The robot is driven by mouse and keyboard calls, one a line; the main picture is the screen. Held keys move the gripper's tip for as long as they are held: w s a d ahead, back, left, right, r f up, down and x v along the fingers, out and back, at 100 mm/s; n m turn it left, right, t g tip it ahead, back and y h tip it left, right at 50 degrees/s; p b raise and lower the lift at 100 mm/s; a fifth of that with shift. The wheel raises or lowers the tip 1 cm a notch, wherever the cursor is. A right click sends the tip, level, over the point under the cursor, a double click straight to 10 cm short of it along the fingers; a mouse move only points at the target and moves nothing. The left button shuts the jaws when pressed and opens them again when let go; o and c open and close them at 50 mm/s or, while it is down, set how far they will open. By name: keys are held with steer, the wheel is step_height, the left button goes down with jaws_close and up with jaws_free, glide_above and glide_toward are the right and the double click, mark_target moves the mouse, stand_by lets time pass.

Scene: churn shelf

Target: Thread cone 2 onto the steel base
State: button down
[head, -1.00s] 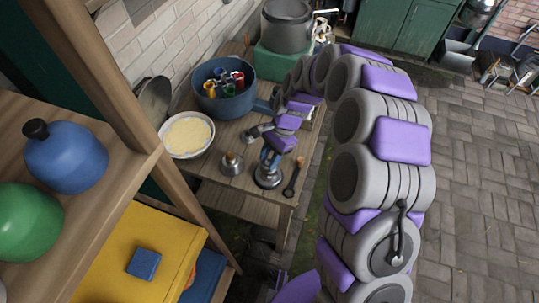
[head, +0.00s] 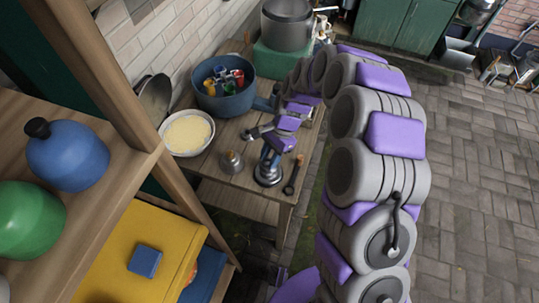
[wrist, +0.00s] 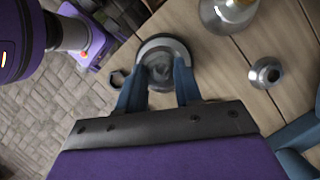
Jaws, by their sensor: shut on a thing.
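The steel base (head: 267,180) is a round metal piece near the front corner of the wooden table, directly under my gripper (head: 268,163). In the wrist view my gripper (wrist: 160,88) has its two blue fingers on either side of a grey round piece (wrist: 160,68), taken to be cone 2, and is shut on it. The pale ring of the base (wrist: 165,43) shows around and beyond that piece. The piece looks roughly centred over the ring. Its lower end is hidden, so I cannot tell whether it touches the base or is on it.
A small silver bell-shaped piece (head: 231,163) stands left of the base; a smaller one (wrist: 265,75) shows in the wrist view. A dark tool (head: 293,175) lies to the right. A bowl (head: 187,133) and blue pot (head: 222,96) stand behind. A shelf (head: 120,190) fills the left.

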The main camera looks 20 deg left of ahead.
steer(key=shift+f, duration=1.2)
stand_by(0.3)
steer(key=c, duration=0.7)
jaws_free()
steer(key=shift+o, duration=0.6)
steer(key=shift+o, duration=1.1)
step_height(320, 180, up, 7)
steer(key=p, duration=0.4)
